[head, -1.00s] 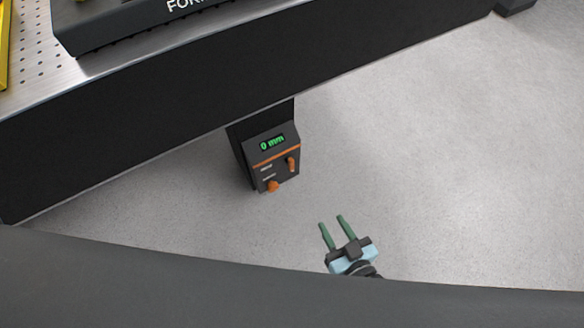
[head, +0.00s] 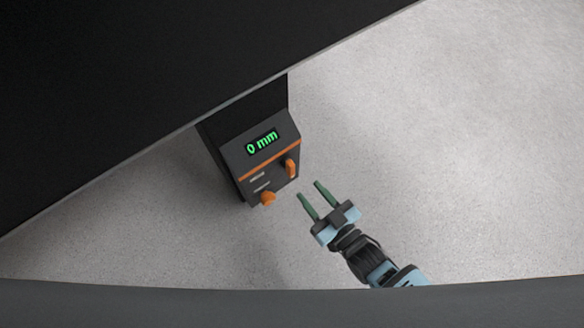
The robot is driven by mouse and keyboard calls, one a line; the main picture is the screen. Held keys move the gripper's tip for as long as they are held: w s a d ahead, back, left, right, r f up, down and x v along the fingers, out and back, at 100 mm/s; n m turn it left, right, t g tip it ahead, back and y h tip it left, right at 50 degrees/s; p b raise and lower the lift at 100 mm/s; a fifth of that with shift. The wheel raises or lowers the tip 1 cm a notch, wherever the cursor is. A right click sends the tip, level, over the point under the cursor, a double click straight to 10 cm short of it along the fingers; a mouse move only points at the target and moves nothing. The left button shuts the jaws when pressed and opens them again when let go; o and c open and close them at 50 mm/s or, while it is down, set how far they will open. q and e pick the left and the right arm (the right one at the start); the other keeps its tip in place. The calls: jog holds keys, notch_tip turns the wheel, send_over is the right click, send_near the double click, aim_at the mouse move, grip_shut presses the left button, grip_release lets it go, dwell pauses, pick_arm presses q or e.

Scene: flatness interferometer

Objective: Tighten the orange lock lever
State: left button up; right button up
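A dark control box (head: 258,158) sits under the table edge, with a green display (head: 262,142) reading "0 mm" and an orange stripe. Two orange parts stick out of its front: an upright, elongated one (head: 291,167) on the right, which looks like the lock lever, and a rounder knob (head: 267,199) lower left. My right gripper (head: 312,197) has two green fingers, spread apart with nothing between them. It is just to the right of and below the box, pointing up and left, and appears apart from the orange parts. My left gripper is not in view.
The dark side of the table (head: 120,90) fills the upper left, above the box. Grey floor (head: 450,150) is clear to the right. A dark curved surface runs along the bottom edge.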

aim_at(293, 171)
jog(key=b+x, duration=0.2)
jog(key=x, duration=0.4)
jog(key=shift+x, duration=0.85)
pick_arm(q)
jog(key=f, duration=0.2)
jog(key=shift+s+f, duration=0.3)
pick_arm(e)
grip_shut()
